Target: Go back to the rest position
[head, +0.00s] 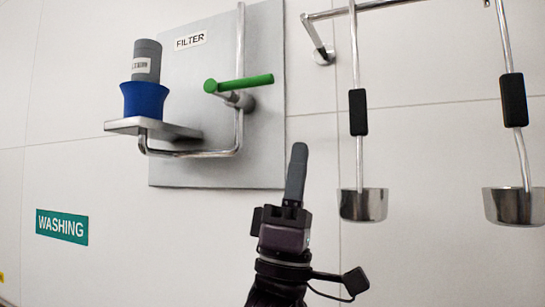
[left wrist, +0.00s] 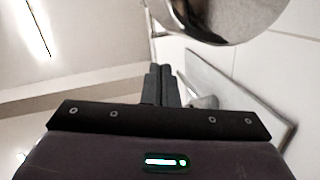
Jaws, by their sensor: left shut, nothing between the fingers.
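My left gripper (head: 297,172) points upward in the lower middle of the head view, in front of the white wall. Its fingers are shut together with nothing between them; they also show in the left wrist view (left wrist: 159,84). The gripper is apart from the filter panel (head: 215,165) in the head view, just right of its lower right corner. My right gripper is not in view.
A green-handled valve (head: 245,83) sits on the panel. A grey cylinder (head: 147,60) stands in a blue holder (head: 145,100) on a metal shelf (head: 125,125). Two steel ladles (head: 362,204) (head: 515,205) hang at right. A WASHING sign (head: 62,226) is lower left.

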